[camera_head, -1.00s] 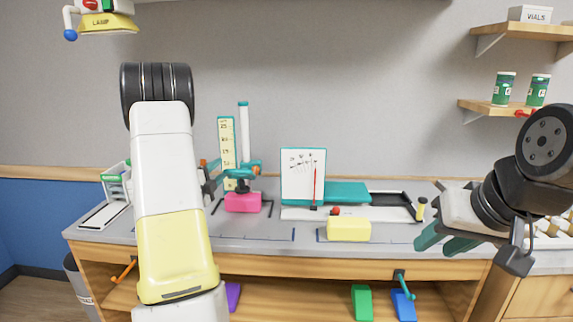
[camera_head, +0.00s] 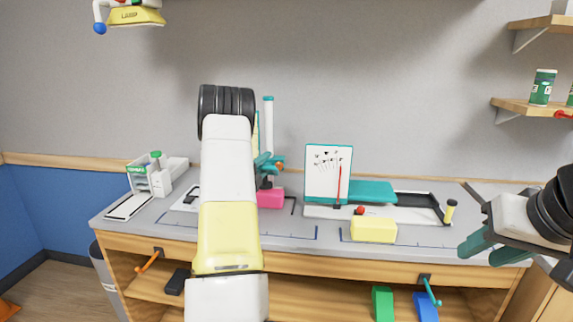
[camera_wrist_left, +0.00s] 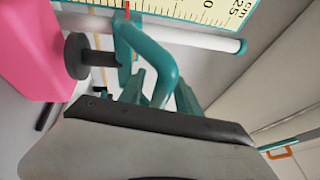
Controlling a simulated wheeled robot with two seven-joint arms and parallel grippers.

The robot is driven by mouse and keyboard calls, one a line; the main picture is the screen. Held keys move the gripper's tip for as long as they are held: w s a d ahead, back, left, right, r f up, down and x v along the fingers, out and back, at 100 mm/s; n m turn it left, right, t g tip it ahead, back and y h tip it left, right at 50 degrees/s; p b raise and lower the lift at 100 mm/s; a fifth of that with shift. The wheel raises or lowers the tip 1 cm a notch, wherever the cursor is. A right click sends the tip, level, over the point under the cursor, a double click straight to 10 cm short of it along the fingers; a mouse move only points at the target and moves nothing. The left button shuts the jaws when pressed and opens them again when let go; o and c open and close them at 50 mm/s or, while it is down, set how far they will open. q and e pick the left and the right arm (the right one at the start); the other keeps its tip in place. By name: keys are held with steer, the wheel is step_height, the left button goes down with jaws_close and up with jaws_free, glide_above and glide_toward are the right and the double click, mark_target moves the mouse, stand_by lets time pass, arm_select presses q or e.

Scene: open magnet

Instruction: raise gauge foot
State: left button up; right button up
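The gauge has a white column (camera_head: 268,125) with teal ends, a teal carriage (camera_head: 268,165) and a dark foot just above a pink block (camera_head: 271,198). My left arm hides part of it and my left gripper in the head view. In the left wrist view, the round dark foot (camera_wrist_left: 78,56) is beside the pink block (camera_wrist_left: 35,45), and a teal looped handle (camera_wrist_left: 150,50) reaches toward my left gripper (camera_wrist_left: 160,95). Its teal fingers are apart on either side of the handle's end; contact is unclear. My right gripper (camera_head: 483,245) is open and empty at the bench's right.
A yellow block (camera_head: 373,230) lies near the bench's front edge. A white holder (camera_head: 140,178) is at the left. Shelves hang at upper right.

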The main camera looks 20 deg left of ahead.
arm_select(q)
jaws_close()
stand_by(1.4)
